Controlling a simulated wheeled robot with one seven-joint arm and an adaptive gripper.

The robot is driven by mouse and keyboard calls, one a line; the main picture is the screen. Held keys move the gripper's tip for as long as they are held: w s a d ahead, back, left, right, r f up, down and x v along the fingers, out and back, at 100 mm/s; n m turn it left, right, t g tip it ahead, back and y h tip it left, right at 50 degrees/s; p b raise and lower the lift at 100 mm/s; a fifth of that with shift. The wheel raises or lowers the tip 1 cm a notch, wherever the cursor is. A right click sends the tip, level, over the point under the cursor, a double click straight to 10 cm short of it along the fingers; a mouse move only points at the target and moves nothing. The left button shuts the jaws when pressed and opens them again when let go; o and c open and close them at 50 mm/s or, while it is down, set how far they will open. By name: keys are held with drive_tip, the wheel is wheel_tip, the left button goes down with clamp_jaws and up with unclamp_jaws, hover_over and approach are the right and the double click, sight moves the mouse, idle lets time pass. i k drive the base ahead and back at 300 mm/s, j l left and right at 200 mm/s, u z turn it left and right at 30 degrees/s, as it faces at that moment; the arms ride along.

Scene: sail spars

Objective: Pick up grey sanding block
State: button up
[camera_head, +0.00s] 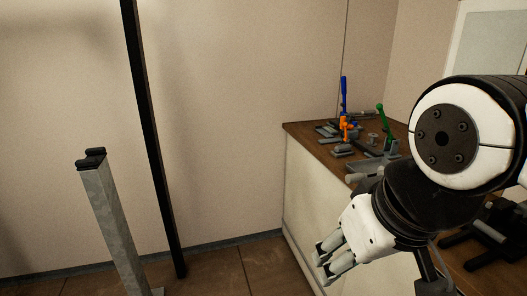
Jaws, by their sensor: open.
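I cannot pick out the grey sanding block with certainty. Several small grey pieces lie on the wooden bench top (308,133) at the right, too small to tell apart. One low grey piece (343,151) lies near the front left edge of the bench, below an orange upright tool. My gripper (326,262) is open and empty. It hangs in front of the bench's pale side, lower in the picture than the bench top and apart from the grey pieces. My arm hides part of the bench to the right.
A blue-handled tool (344,95), an orange tool (344,127) and a green-handled tool (381,122) stand up from the bench. A grey tray-like piece (364,167) lies near its front edge. A metal post (112,220) and a dark pole (150,130) stand at left. Floor between is clear.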

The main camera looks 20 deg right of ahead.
sight(345, 150)
drive_tip(key=i+j, duration=0.1)
drive_tip(key=i, duration=0.4)
drive_tip(key=i+j, duration=0.15)
drive_tip(key=i, duration=0.4)
drive_tip(key=i+j, duration=0.1)
drive_tip(key=i, duration=0.4)
drive_tip(key=i+j+z, duration=0.1)
drive_tip(key=i, duration=0.4)
drive_tip(key=i+j+z, duration=0.1)
drive_tip(key=i+j, duration=0.15)
drive_tip(key=i, duration=0.3)
drive_tip(key=i+j+z, duration=0.1)
drive_tip(key=i+j, duration=0.15)
drive_tip(key=i, duration=0.25)
drive_tip(key=z, duration=2.05)
drive_tip(key=j, duration=0.1)
